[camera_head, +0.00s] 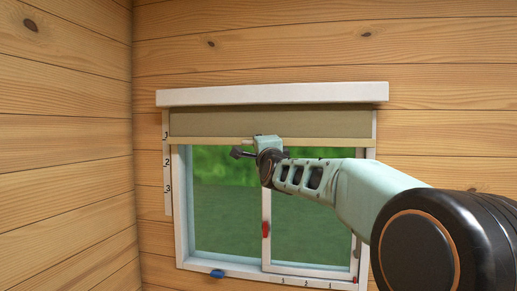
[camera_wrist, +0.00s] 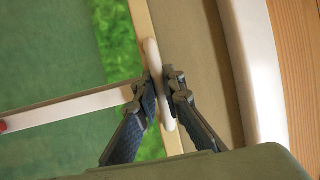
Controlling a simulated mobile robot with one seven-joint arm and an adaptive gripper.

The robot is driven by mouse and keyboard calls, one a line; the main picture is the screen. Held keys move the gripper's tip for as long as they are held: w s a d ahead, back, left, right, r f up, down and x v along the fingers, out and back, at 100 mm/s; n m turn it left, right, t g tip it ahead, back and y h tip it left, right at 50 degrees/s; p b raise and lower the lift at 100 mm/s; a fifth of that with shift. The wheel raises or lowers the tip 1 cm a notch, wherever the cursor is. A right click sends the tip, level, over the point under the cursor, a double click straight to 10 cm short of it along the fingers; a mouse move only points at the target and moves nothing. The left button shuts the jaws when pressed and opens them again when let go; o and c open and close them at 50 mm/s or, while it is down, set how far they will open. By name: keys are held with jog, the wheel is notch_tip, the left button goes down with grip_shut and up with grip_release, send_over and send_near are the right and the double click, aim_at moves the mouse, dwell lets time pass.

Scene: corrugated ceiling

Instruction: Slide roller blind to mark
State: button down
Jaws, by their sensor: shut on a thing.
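The olive roller blind (camera_head: 270,122) hangs a short way down over the window, below a white head box (camera_head: 272,93). Its pale bottom bar (camera_head: 210,140) lies level, close to mark 1 on the white numbered strip (camera_head: 168,175) at the left. Marks 2 and 3 are lower on the strip. My gripper (camera_wrist: 166,88) is shut on the white handle (camera_wrist: 152,52) of the bottom bar, with one finger on each side. In the head view my gripper (camera_head: 264,143) is at the middle of the bar, its fingertips largely hidden.
The white window frame (camera_head: 184,215) stands below the blind, with a red handle (camera_head: 266,229) on the middle upright. A blue piece (camera_head: 217,274) and another numbered scale (camera_head: 305,283) are on the sill. A wooden side wall (camera_head: 65,150) is at the left.

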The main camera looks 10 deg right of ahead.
jog(key=shift+r, duration=0.15)
jog(key=c, duration=2)
grip_release()
jog(key=shift+s, duration=0.1)
jog(key=s, duration=0.2)
jog(key=s+f, duration=0.1)
jog(key=s, duration=0.4)
jog(key=shift+s+f, duration=0.15)
jog(key=shift+f, duration=0.1)
jog(key=shift+f, duration=0.1)
